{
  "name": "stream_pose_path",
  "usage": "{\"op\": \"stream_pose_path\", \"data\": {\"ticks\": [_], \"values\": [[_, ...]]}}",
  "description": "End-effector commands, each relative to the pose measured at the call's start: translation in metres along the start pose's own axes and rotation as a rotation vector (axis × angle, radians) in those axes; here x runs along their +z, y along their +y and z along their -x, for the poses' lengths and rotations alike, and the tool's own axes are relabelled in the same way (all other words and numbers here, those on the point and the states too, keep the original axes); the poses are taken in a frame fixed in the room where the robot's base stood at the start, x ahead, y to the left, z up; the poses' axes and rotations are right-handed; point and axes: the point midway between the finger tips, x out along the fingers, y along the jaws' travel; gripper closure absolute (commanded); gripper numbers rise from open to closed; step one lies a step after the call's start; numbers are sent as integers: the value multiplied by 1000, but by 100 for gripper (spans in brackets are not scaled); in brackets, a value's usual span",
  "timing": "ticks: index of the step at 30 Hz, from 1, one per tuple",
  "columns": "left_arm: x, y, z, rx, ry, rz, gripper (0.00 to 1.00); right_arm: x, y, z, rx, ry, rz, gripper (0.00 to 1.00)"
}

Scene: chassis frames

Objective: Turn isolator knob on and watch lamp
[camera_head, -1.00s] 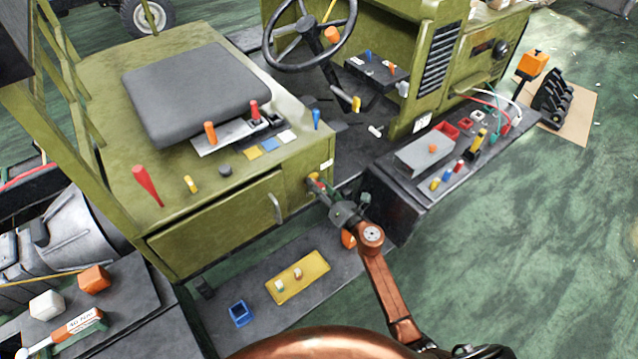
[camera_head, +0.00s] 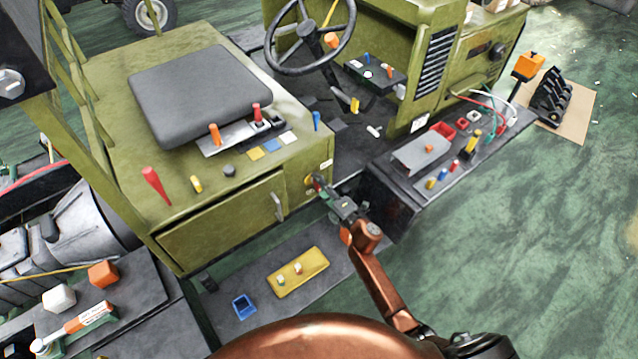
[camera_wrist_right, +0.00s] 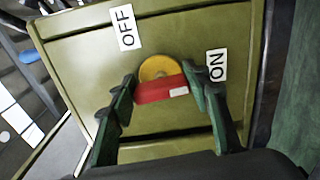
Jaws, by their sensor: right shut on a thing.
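The isolator knob, a red bar handle (camera_wrist_right: 160,90) on a yellow disc (camera_wrist_right: 160,68), is on the olive panel in the right wrist view. The OFF label (camera_wrist_right: 125,27) is above left of it and the ON label (camera_wrist_right: 216,65) to its right. The bar lies nearly crosswise, its white-marked end towards the ON side. My right gripper (camera_head: 320,184) is shut on the knob, one finger at each end of the bar. In the head view it mostly hides the knob. A small pale round spot with a pink rim, possibly the lamp (camera_head: 367,74), shows on the dark dash panel. My left gripper is out of view.
A drawer handle (camera_head: 278,206) sticks out left of the knob. A black side console (camera_head: 375,200) stands close on the right. A low step holds a yellow plate (camera_head: 300,272) and a blue box (camera_head: 243,306).

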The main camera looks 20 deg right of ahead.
Motion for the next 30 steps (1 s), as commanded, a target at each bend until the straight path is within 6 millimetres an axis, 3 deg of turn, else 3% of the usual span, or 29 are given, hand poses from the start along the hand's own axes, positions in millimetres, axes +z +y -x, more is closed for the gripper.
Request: {"op": "stream_pose_path", "data": {"ticks": [23, 24, 30], "values": [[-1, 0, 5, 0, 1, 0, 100, 3, 0, 0, 0, -5, -96, 80], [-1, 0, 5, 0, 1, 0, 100, 3, 0, 0, 0, -5, -97, 53], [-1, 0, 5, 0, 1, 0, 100, 2, 0, 0, 0, -3, -95, 39]]}}
